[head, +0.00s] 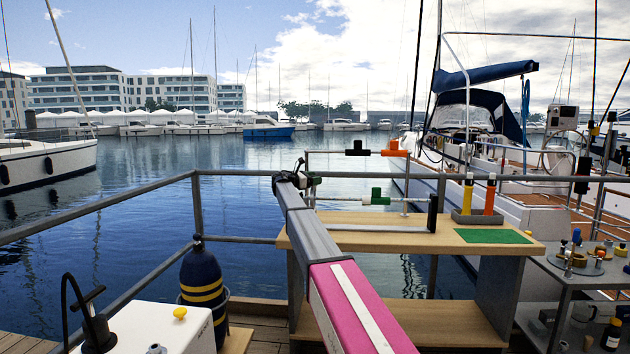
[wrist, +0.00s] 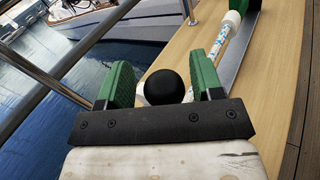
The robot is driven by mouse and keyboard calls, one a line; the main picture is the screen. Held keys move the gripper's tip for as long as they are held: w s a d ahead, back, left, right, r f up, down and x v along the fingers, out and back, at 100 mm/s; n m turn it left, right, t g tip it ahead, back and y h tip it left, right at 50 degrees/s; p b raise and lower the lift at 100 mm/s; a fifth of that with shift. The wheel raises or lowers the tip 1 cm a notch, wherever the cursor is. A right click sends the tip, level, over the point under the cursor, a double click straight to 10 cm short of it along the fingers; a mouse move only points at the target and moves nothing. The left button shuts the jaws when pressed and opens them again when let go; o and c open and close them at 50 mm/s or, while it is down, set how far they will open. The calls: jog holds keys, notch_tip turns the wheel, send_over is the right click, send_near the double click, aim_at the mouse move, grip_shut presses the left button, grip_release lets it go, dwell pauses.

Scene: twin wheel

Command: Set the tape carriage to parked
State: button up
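My gripper (wrist: 163,78) has two green fingers spread apart, with a round black knob (wrist: 165,87) between them. Gaps show on both sides of the knob, and I cannot tell what it is fixed to. In the head view my gripper (head: 313,180) is at the left end of a bench-top rail fixture. A green block (head: 376,196), perhaps the tape carriage, sits on the fixture's pale lower rod (head: 405,200), right of my gripper. In the wrist view a white rod with blue marks (wrist: 228,38) runs away beyond the knob. No parked mark is readable.
The wooden bench (head: 365,240) carries a green mat (head: 493,236) and a grey tray (head: 470,219) with yellow and orange bottles. An upper rail behind holds a black block (head: 357,149) and an orange block (head: 394,149). A metal railing (head: 245,172) runs behind the bench.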

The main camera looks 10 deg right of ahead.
jog(key=v, duration=1)
jog(key=shift+s+a, duration=0.15)
jog(key=shift+a, duration=0.2)
